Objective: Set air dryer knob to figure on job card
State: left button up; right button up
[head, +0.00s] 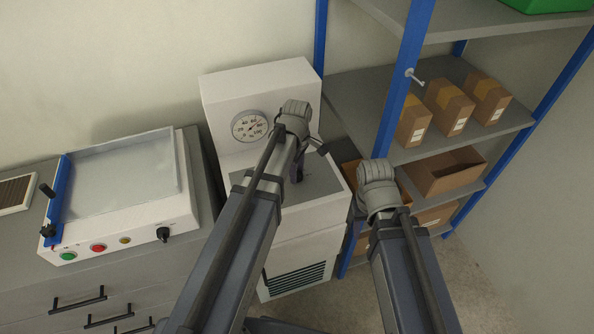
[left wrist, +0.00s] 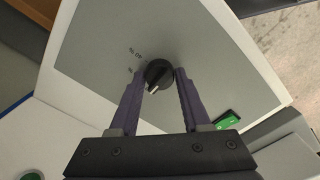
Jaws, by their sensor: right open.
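The air dryer (head: 255,88) is a white cabinet with a round dial gauge (head: 250,126) on its upper front and a grey top panel below. In the left wrist view, a black knob (left wrist: 159,74) sits on this grey panel. I see no job card.
A green switch (left wrist: 227,120) is on the panel near my left gripper. A white machine with buttons (head: 115,195) stands on the grey cabinet at left. A blue-posted shelf rack (head: 400,85) with cardboard boxes (head: 449,107) stands close to my right arm.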

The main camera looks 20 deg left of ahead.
pick_arm(q)
grip_shut()
dwell(0.3)
jog(key=m, duration=0.4)
jog(key=shift+m, duration=2.4)
jog(key=o, duration=0.5)
grip_release()
jog(key=shift+o, duration=0.2)
